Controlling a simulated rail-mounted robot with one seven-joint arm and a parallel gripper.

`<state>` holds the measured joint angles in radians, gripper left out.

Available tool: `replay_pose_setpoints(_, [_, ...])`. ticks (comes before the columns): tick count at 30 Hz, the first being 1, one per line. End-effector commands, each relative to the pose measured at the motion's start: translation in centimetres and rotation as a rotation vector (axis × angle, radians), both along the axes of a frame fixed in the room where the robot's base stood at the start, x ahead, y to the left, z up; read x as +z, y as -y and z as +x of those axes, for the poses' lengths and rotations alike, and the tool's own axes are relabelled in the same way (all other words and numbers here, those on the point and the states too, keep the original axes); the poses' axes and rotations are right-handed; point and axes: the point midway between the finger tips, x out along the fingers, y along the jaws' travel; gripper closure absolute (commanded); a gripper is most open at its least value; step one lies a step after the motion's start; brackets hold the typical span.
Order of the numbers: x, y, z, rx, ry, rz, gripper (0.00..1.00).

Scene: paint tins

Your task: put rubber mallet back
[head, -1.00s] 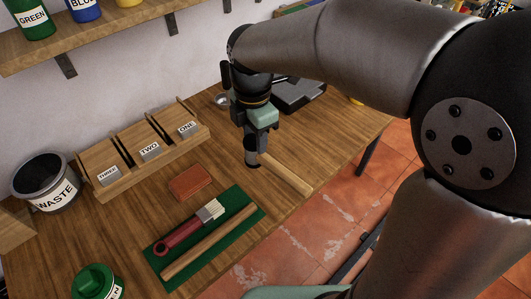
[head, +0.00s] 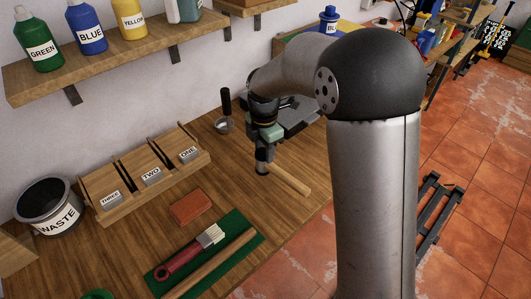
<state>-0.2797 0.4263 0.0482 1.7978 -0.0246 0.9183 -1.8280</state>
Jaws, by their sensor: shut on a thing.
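The rubber mallet has a dark head (head: 262,161) and a pale wooden handle (head: 289,179) that points to the lower right. My gripper (head: 264,153) points down, shut on the mallet at its head end. The jaws partly cover the head. The mallet is over the right part of the wooden bench (head: 225,170), close to its surface; I cannot tell whether it touches. A green mat (head: 238,218) lies nearer, with a red-handled brush (head: 190,252) and a wooden rod (head: 215,262) on it.
A red-brown block (head: 190,207) lies left of the mallet. A wooden rack (head: 112,209) labelled ONE, TWO, THREE and a waste bin (head: 52,215) stand behind. A black-handled tool (head: 226,104) and a dark flat object (head: 300,115) are near my gripper. Bottles stand on the shelf (head: 105,60).

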Motion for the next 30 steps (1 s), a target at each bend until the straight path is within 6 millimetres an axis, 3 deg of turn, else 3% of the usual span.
replay_pose_setpoints(10, [-2.1, 0.3, 1.9, -0.001, 0.002, 0.001, 0.83])
replay_pose_setpoints(17, [-5.0, 0.4, 2.2, 0.000, 0.001, 0.001, 0.83])
replay_pose_setpoints(29, [-5.7, 0.4, 2.2, -0.001, 0.002, 0.002, 0.83])
replay_pose_setpoints(30, [-5.8, 0.4, 2.1, -0.001, 0.001, 0.001, 0.57])
